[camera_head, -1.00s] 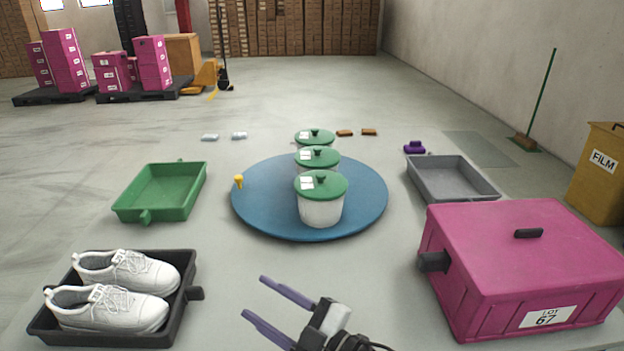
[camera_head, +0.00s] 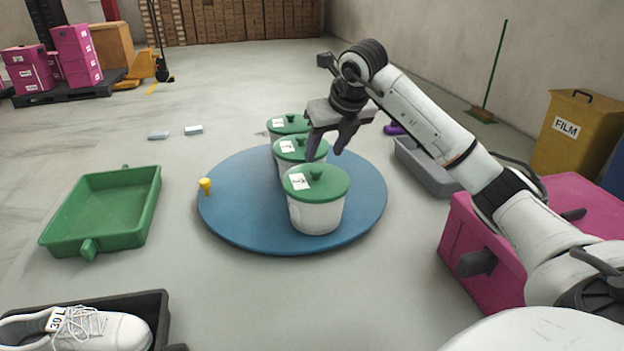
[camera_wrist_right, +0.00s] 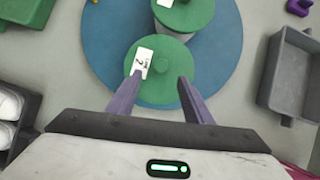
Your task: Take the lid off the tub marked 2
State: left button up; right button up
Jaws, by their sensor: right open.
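Three white tubs with green knobbed lids stand in a row on a blue round turntable (camera_head: 235,215). The nearest tub (camera_head: 316,214) has its lid (camera_head: 330,187) on. In the right wrist view, this lid (camera_wrist_right: 165,88) carries a white label that seems to read 2. The middle tub (camera_head: 287,165) and far tub (camera_head: 290,124) are lidded too. My right gripper (camera_head: 325,154) is open and empty, above the nearest tub and apart from it. In the right wrist view, its fingers (camera_wrist_right: 156,90) point at the lid, either side of the knob area. My left gripper is out of view.
A yellow peg (camera_head: 205,186) stands on the turntable's left edge. A green tray (camera_head: 105,210) lies left, a black tray with white shoes (camera_head: 75,328) front left. A grey tray (camera_head: 425,170) and a pink box (camera_head: 480,235) are partly hidden behind my right arm.

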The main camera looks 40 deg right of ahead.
aim_at(317, 170)
jog(key=b+x, duration=0.1)
jog(key=x, duration=0.7)
jog(key=shift+d+f, duration=0.15)
jog(key=shift+f, duration=0.15)
jog(key=shift+c, duration=0.4)
jog(key=c, duration=1)
